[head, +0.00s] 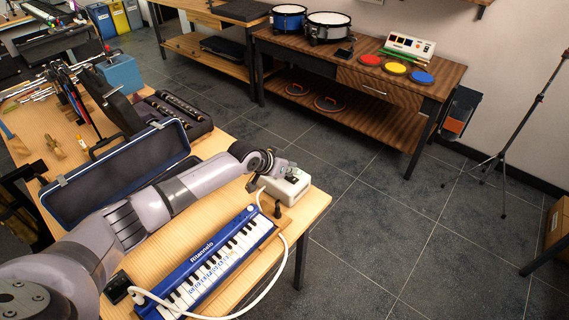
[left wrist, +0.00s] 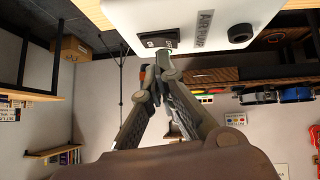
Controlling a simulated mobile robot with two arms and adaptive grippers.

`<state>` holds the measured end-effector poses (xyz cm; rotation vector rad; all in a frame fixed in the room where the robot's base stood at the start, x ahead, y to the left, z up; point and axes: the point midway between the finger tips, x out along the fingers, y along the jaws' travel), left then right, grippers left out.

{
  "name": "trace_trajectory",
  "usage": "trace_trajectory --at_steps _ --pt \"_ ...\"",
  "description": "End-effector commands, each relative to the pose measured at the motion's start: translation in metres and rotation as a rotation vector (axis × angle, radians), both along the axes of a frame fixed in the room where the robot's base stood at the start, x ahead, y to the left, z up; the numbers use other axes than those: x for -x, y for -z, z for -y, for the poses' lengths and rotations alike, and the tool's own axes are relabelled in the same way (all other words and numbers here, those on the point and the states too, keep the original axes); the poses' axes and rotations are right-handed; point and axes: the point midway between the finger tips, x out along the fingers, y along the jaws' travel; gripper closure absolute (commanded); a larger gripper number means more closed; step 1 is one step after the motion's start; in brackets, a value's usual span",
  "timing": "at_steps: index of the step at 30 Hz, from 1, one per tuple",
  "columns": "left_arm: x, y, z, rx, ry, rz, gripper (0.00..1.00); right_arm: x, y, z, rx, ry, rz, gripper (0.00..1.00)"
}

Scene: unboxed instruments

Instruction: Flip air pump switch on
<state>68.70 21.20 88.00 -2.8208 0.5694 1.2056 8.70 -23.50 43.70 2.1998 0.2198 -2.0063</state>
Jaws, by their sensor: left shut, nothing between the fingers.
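The air pump is a small white box (head: 291,184) at the right corner of the wooden table. In the left wrist view the white pump (left wrist: 215,25) fills the top, with a black rocker switch (left wrist: 158,40) and a round dark fitting on its face. My left gripper (head: 267,179) is at the pump's left side; in the left wrist view its closed fingertips (left wrist: 160,66) are just below the switch, with nothing between them. I cannot tell whether they touch it, or which way the switch is set. My right gripper is not in view.
A blue keyboard melodica (head: 217,262) lies in front of the pump, with a white hose (head: 282,268) curving around it. An open dark case (head: 115,178) lies behind my left arm. A workbench with drums (head: 328,27) stands across the tiled floor.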

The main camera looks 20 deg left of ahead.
Motion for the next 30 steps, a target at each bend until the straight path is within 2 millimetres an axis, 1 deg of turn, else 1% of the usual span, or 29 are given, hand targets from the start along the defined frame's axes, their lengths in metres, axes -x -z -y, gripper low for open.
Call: trace_trajectory --at_steps 1,7,8,9,21,24,30 --pt "0.0 -0.011 0.001 0.002 0.0 0.0 1.0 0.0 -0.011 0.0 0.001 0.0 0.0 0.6" --pt "0.0 -0.042 0.005 0.002 -0.002 0.0 1.0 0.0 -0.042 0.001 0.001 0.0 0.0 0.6" --pt "0.002 -0.041 0.004 0.001 -0.001 -0.001 1.0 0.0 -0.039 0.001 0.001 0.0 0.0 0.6" --pt "0.008 -0.04 0.002 -0.002 0.0 0.0 1.0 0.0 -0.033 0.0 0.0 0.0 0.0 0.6" --pt "0.053 -0.086 -0.008 -0.001 -0.002 0.002 1.0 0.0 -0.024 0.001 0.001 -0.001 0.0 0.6" --pt "0.061 -0.094 -0.01 0.0 -0.001 0.001 1.0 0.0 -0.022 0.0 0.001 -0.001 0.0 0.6" --pt "0.069 -0.103 -0.012 0.0 -0.001 0.0 1.0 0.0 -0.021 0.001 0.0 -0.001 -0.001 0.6"
